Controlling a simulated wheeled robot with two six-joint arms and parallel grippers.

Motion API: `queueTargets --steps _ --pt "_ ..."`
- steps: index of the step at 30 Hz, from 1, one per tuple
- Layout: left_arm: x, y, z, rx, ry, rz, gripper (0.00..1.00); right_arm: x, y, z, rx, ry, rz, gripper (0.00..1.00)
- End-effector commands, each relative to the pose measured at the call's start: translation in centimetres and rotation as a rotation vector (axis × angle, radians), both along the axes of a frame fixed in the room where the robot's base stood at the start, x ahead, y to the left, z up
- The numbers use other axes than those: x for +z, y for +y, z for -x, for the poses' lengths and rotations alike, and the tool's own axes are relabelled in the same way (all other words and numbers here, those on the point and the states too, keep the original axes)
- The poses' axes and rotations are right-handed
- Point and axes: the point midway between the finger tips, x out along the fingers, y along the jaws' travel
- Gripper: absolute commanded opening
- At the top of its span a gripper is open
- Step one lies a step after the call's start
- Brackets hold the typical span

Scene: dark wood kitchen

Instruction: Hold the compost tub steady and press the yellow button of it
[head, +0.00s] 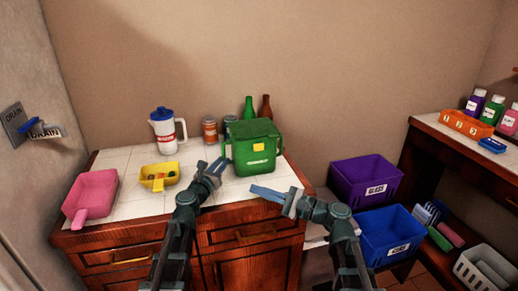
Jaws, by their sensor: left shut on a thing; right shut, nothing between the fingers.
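The green compost tub (258,167) stands upright near the right end of the white-tiled counter. Its yellow button (258,147) is on the upper front, facing me. My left gripper (218,165) is at the tub's left side, shut on the tub near its left handle; the exact contact is small and hard to make out. My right gripper (266,193) is shut and empty, in front of and below the tub by the counter's front edge, apart from the button.
A white jug (165,135) with a blue lid, cans (209,129) and bottles (265,107) stand behind. A yellow container (150,178) and a pink scoop (92,193) sit at left. Purple (348,183) and blue (380,235) bins are right of the counter.

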Motion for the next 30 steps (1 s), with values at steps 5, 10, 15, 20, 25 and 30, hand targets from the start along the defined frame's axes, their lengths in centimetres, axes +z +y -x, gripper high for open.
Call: queueTargets --steps 5,10,15,20,25,30 --pt "-0.1 -0.1 0.0 -0.003 0.000 -0.004 0.00 3.2 -2.8 -2.1 -0.058 0.072 -0.195 0.00" --pt "-0.1 -0.1 0.0 -0.003 0.000 -0.004 0.00 4.5 -4.1 -2.8 -0.077 0.100 -0.276 0.00" --pt "-0.1 -0.1 0.0 -0.003 0.000 -0.004 0.00 4.7 -4.3 -2.9 -0.080 0.104 -0.290 0.00" --pt "-0.1 -0.1 0.0 -0.003 0.000 -0.004 0.00 4.7 -4.2 -2.9 -0.079 0.104 -0.288 0.00" --pt "-0.1 -0.1 0.0 -0.003 0.000 -0.004 0.00 4.7 -4.2 -3.0 -0.078 0.103 -0.287 0.00" --pt "-0.1 -0.1 0.0 -0.003 0.000 -0.004 0.00 4.7 -3.9 -3.9 -0.078 0.103 -0.287 0.00"
